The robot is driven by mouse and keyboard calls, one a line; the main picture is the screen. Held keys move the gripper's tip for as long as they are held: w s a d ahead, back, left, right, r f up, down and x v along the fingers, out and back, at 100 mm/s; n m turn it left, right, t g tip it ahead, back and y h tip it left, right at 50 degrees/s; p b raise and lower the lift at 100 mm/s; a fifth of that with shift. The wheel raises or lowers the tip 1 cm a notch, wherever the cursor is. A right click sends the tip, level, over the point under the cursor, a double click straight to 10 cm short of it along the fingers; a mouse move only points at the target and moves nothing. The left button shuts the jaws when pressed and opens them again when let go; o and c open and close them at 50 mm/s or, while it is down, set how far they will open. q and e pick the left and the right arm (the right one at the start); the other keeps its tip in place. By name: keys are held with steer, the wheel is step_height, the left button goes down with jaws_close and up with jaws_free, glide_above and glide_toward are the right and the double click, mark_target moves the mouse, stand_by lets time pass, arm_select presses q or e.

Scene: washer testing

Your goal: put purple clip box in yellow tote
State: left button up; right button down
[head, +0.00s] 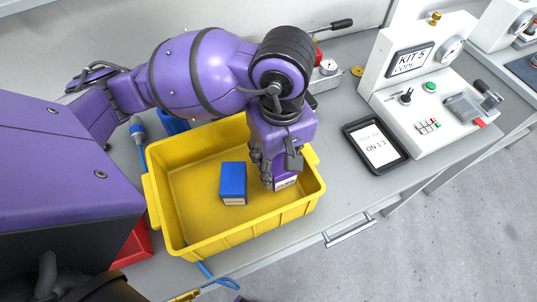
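The yellow tote (168,213) sits on the grey bench in the head view, open side up. My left gripper (277,172) points down over the right part of the tote. It is shut on the purple clip box (285,179), whose white label faces the front. The box is within the tote's outline, close to its right wall; I cannot tell whether it touches the floor. The gripper and wrist hide the box's upper part. My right gripper is not in view.
A blue box (233,180) stands inside the tote, left of the clip box. A red bin (134,246) is at the tote's left.

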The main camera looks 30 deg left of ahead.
arm_select(q)
steer(key=shift+f, duration=3.45)
steer(key=shift+f, duration=0.1)
steer(key=shift+f, duration=0.15)
steer(key=o, duration=0.9)
step_height(320, 180, up, 13)
steer(key=shift+f+p, duration=0.2)
steer(key=shift+p, duration=0.1)
